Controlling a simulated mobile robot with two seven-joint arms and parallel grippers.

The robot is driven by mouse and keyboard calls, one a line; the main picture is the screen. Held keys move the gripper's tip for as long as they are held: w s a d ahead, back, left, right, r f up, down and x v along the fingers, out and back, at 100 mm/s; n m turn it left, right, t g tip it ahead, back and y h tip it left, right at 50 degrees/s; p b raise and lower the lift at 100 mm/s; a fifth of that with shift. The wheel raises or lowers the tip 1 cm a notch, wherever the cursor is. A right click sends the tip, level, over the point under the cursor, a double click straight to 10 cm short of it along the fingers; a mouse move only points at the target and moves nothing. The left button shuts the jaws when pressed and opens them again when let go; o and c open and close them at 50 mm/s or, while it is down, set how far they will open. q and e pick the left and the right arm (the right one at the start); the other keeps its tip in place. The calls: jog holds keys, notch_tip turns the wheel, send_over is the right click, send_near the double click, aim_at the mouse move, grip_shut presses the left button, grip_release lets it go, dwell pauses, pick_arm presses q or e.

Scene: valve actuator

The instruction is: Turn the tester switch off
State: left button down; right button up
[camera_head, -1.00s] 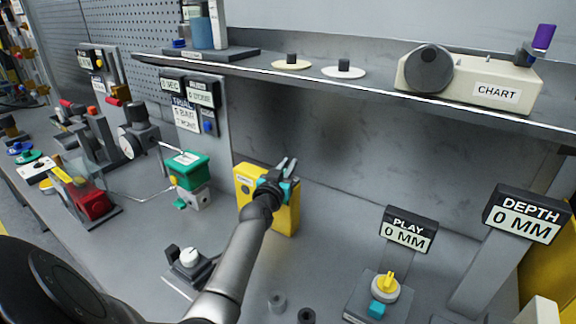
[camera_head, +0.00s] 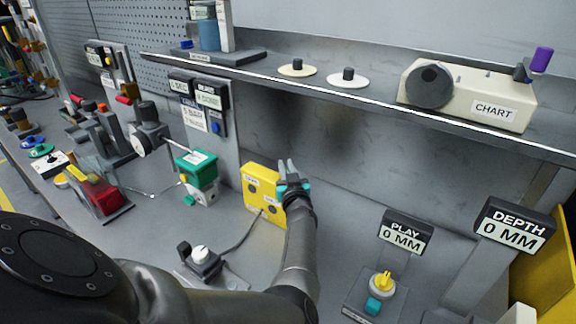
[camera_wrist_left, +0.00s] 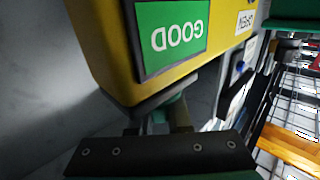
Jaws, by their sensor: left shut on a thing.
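The yellow tester box (camera_head: 262,212) stands against the back wall in the head view, with small labels and dark round spots on its front. My left gripper (camera_head: 287,172) is at its upper right corner. In the left wrist view the tester (camera_wrist_left: 108,55) is close, with a green panel reading GOOD upside down and a label that seems to read OPEN. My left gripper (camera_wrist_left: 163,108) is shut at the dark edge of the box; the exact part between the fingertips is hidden. I cannot make out the switch. My right gripper is not in view.
A small grey unit with a white knob (camera_head: 200,253) is cabled to the tester. The shelf (camera_head: 380,92) overhangs above.

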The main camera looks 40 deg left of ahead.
pick_arm(q)
jog(key=shift+g, duration=0.3)
jog(key=c, duration=0.9)
grip_release()
jog(key=shift+o, duration=0.2)
jog(key=shift+s, duration=0.15)
